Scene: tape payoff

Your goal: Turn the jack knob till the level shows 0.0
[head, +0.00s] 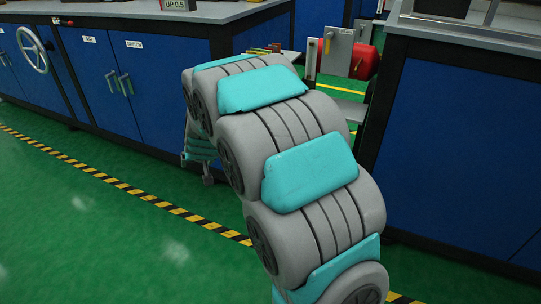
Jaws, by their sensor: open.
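A small label or display reading "UP 0.5" (181,4) sits at the top edge of the head view, on the left bench. I cannot pick out the jack knob with certainty. A pale handwheel (32,49) is on the blue front of the left bench at the far left. My gripper (196,169) hangs low at the far end of my arm, in front of the left bench and away from the handwheel. Its fingers are apart, and I see nothing between them. My arm hides part of the bench behind it.
A red cylinder (365,62) and a grey plate stand in the gap between benches. A blue cabinet (450,150) fills the right. Green floor with a striped line (110,180) is clear at left.

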